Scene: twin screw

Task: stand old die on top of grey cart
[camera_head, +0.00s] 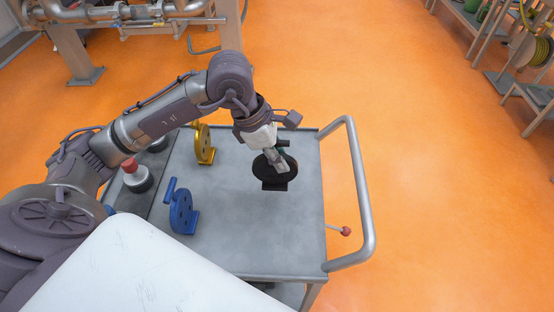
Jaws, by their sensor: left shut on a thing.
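The grey cart (235,245) stands in front of me, with a flat top and a tubular handle on its right. My left gripper (279,162) is over the right half of the cart top and is shut on a black disc-shaped die (268,180), which I take to be the old die. The black die is upright, with a flat foot at its lower edge. I cannot tell whether the foot touches the cart top or is just above it. The gripper hides part of the die's face. My right gripper is not in view.
A blue die (183,213) stands at the front left of the cart top and a yellow die (204,145) at the back left. A red-topped grey part (138,177) is at the left. The front right of the top is clear. A red-knobbed lever (345,231) sticks out right.

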